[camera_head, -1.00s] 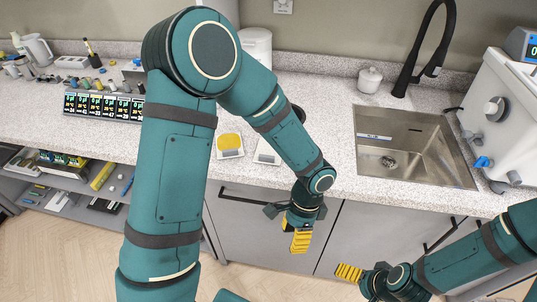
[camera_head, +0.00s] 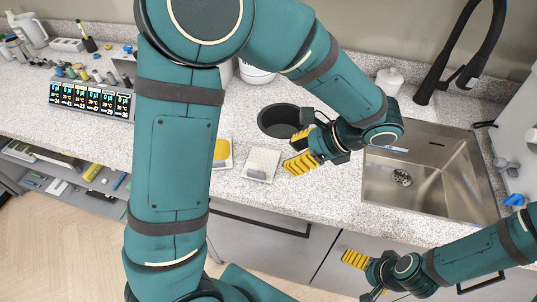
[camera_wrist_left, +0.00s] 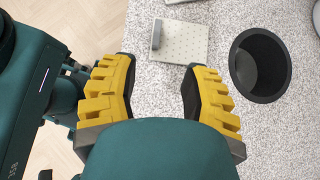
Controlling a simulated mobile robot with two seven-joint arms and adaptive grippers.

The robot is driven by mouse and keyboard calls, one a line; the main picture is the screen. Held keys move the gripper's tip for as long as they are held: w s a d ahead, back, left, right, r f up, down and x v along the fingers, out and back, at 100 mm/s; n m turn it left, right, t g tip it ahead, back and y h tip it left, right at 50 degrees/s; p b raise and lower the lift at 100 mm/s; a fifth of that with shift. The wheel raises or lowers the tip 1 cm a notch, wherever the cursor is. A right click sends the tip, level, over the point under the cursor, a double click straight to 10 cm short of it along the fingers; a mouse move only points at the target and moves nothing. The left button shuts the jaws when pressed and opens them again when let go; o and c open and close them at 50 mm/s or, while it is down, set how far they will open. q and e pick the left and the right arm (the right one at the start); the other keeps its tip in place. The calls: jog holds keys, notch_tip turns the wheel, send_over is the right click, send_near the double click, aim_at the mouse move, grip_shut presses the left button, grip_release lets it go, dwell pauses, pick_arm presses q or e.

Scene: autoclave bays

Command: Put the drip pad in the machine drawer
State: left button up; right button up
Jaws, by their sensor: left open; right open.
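A pale flat square pad with a dotted surface, which looks like the drip pad (camera_head: 263,160), lies on the counter. It also shows ahead of my left fingers in the left wrist view (camera_wrist_left: 185,42), with a small grey upright piece at its left edge. My left gripper (camera_head: 300,150) is open and empty, above the counter just right of the pad and apart from it. Its yellow-padded fingers (camera_wrist_left: 160,70) are spread in the wrist view. My right gripper (camera_head: 362,275) is open and low in front of the cabinets. I cannot make out an open machine drawer.
A round dark opening (camera_head: 280,122) is behind the pad. A white tray with a yellow piece (camera_head: 222,152) lies left of it, partly behind my arm. A steel sink (camera_head: 430,190) is at right, a white machine (camera_head: 518,165) beyond. Cabinet fronts with a dark handle (camera_head: 262,220) are below.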

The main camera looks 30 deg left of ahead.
aim_at(256, 172)
pick_arm(q)
jog(key=x, duration=0.2)
jog(key=b+x, duration=0.1)
jog(key=x, duration=0.5)
jog(key=shift+s+f, duration=0.1)
jog(key=shift+s, duration=0.2)
jog(key=shift+b+x, duration=1)
jog(key=shift+x, duration=1.65)
jog(key=shift+w+d+f, duration=0.1)
jog(key=shift+w+d, duration=0.05)
grip_shut()
